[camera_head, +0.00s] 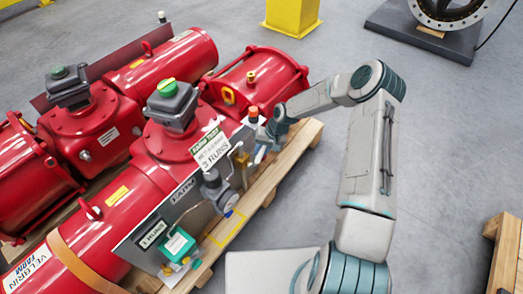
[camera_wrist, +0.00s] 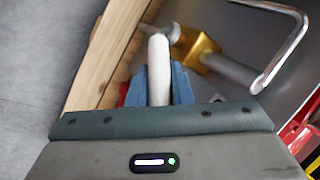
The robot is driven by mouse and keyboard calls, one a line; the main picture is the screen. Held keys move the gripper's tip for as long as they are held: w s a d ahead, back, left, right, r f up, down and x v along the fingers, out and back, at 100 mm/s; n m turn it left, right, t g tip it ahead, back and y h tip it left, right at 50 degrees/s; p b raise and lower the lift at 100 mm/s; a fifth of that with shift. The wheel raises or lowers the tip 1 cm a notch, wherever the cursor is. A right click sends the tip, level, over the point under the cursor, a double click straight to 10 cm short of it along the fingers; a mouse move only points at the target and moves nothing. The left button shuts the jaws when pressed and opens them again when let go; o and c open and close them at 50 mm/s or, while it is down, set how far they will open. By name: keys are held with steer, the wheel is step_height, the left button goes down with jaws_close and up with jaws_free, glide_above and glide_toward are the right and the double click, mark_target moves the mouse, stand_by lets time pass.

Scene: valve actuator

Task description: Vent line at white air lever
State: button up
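The white air lever (camera_wrist: 159,72) is in the wrist view, running lengthwise between the two blue fingers of my gripper (camera_wrist: 160,78). The fingers lie against both its sides, with no clear gap. Its far end meets a grey stem by a brass valve body (camera_wrist: 198,50). In the head view my gripper (camera_head: 268,133) is at the right end of the actuator's control panel, above the pallet's edge. There the lever is mostly hidden by the gripper and too small to make out well.
Red actuators (camera_head: 170,140) lie on a wooden pallet (camera_head: 285,160) to the left. A regulator (camera_head: 215,185) and a green box (camera_head: 178,245) sit along the panel. A bent metal tube (camera_wrist: 293,45) passes right of the lever.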

steer(key=o, duration=0.4)
steer(key=p+v, duration=0.2)
steer(key=v, duration=1.1)
steer(key=shift+d+r, duration=0.15)
steer(key=shift+r, duration=0.2)
